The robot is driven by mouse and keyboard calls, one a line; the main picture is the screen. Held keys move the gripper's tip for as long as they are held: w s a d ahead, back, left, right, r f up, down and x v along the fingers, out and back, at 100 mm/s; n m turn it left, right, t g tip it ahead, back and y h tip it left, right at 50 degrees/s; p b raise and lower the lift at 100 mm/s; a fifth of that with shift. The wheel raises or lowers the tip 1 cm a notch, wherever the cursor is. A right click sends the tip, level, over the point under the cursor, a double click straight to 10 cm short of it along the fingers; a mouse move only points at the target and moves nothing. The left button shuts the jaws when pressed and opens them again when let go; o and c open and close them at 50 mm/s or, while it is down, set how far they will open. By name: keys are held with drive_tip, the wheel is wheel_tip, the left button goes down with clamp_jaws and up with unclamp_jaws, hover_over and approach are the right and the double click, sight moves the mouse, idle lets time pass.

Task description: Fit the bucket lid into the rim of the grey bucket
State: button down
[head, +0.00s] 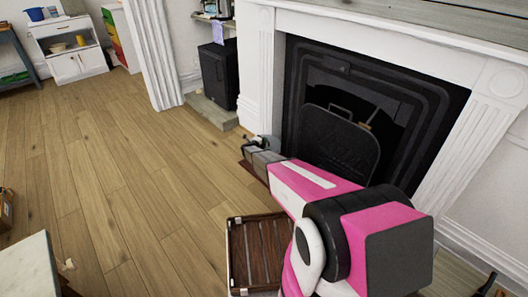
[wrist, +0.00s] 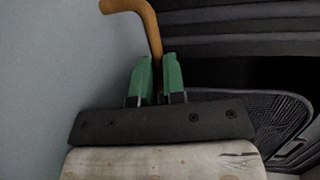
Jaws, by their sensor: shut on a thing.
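My gripper (wrist: 158,66) has green fingers and is shut on a bent orange-brown rod (wrist: 147,27), which rises between the fingers and hooks to the left. I cannot tell whether this rod is part of the bucket lid. In the head view my gripper (head: 249,143) is small and partly hidden by my arm, low in front of the fireplace's left side; what it holds is unclear there. Neither the bucket lid nor the grey bucket can be made out for sure in either view.
The white fireplace (head: 262,63) stands close to my arm, with a black mesh fire screen (head: 338,145) in its opening. A dark slatted wooden crate (head: 236,262) lies beside my arm. A black speaker-like box (head: 218,75) stands further back. The wooden floor (head: 120,165) at left is mostly clear.

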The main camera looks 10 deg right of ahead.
wheel_tip(320, 180, up, 6)
drive_tip(key=shift+f, duration=0.1)
idle(0.4)
